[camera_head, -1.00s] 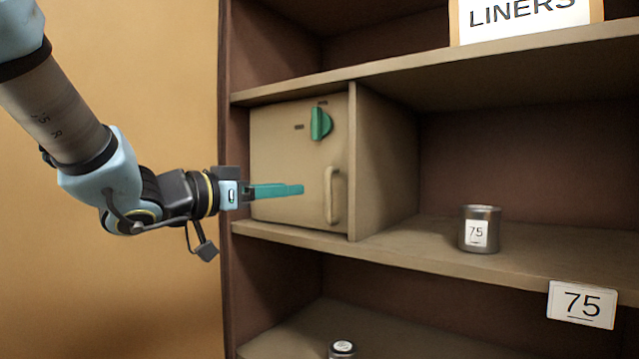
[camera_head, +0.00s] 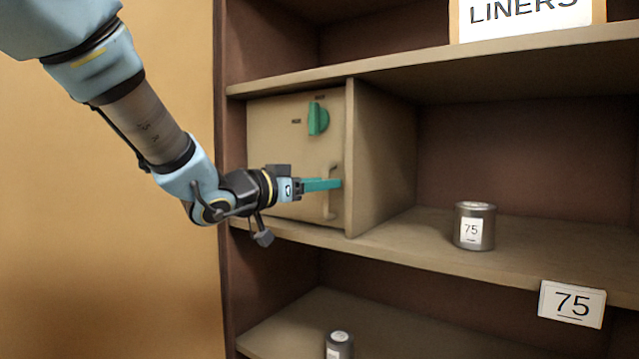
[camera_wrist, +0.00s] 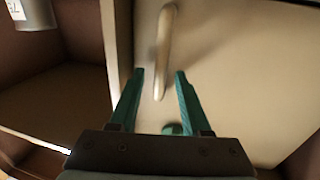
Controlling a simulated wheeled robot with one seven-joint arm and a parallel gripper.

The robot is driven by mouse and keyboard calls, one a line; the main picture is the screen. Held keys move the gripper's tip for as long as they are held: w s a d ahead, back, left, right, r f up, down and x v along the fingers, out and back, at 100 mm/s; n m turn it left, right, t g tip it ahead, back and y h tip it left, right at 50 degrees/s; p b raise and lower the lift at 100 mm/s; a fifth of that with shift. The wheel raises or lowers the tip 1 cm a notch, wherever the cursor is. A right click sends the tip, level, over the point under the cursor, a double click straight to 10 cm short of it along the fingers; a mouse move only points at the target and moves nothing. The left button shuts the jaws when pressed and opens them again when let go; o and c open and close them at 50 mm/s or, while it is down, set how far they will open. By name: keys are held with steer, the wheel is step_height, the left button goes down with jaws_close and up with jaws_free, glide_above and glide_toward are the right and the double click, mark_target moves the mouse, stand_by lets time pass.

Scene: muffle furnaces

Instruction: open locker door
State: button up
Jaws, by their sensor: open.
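The locker door (camera_head: 272,132) is a closed beige panel set in the shelf unit's left bay. A green knob (camera_head: 318,119) is on its upper part. A beige vertical bar handle (camera_head: 329,209) is on its lower right. My gripper (camera_head: 338,184) is in front of the handle and hides its middle. In the wrist view my green fingers (camera_wrist: 159,73) are apart, with the lower end of the handle (camera_wrist: 165,50) between and beyond their tips. Whether the fingers touch the handle cannot be told.
Another can (camera_head: 339,345) is on the lower shelf. A side panel (camera_head: 375,160) borders the locker. The wall at left is bare.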

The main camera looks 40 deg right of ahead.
jaws_close()
stand_by(1.3)
